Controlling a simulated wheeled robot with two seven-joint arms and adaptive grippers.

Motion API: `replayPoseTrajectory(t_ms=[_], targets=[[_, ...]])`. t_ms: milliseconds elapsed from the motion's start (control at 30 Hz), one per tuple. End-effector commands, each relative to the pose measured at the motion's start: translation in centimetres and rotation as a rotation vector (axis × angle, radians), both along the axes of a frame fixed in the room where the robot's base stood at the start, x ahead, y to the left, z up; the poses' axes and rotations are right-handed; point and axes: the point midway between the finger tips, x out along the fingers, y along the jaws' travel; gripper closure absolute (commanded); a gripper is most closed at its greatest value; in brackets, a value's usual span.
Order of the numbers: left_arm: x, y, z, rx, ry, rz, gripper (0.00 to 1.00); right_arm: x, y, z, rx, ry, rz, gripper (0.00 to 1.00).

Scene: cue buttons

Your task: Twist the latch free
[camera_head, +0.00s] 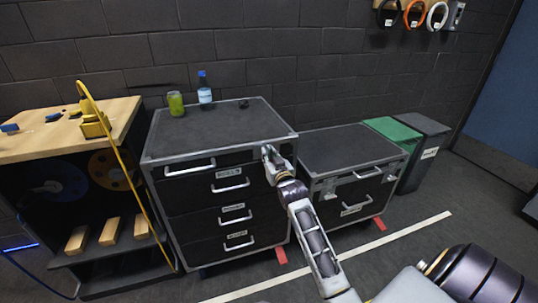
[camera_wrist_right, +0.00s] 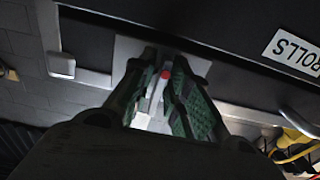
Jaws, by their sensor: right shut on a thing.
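The latch is a small pale lever with a red tip (camera_wrist_right: 166,72) on a light metal plate in the right wrist view. My right gripper (camera_head: 268,152) reaches the upper right front corner of the black drawer case (camera_head: 215,128) in the head view. In the wrist view the green-padded fingers of the gripper (camera_wrist_right: 163,95) are shut on the latch, one on each side of it. In the head view the gripper hides the latch. My left gripper is not in view.
A green jar (camera_head: 175,104) and a blue-labelled bottle (camera_head: 204,92) stand on the drawer case. A lower black case (camera_head: 350,148) stands to its right, bins (camera_head: 424,142) beyond. A wooden-topped bench (camera_head: 50,140) with a yellow hose (camera_head: 135,185) is at left.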

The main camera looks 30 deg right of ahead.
Motion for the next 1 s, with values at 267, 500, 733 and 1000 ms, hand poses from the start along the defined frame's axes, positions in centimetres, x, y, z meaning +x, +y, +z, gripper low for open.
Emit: replayPoseTrajectory(t_ms=[267, 500, 733, 1000], targets=[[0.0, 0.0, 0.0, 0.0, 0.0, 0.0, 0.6, 0.0, 0.0, 0.1, 0.0, -0.002, 0.0, 0.75], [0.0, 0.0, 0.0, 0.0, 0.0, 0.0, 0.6, 0.0, 0.0, 0.0, -0.001, -0.001, 0.0, 0.71], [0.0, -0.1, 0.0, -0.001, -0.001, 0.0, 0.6, -0.2, 0.0, 0.0, -0.001, -0.001, 0.0, 0.71], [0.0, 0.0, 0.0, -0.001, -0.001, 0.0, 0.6, -1.5, 0.4, -0.1, 0.0, 0.0, 0.0, 0.71]])
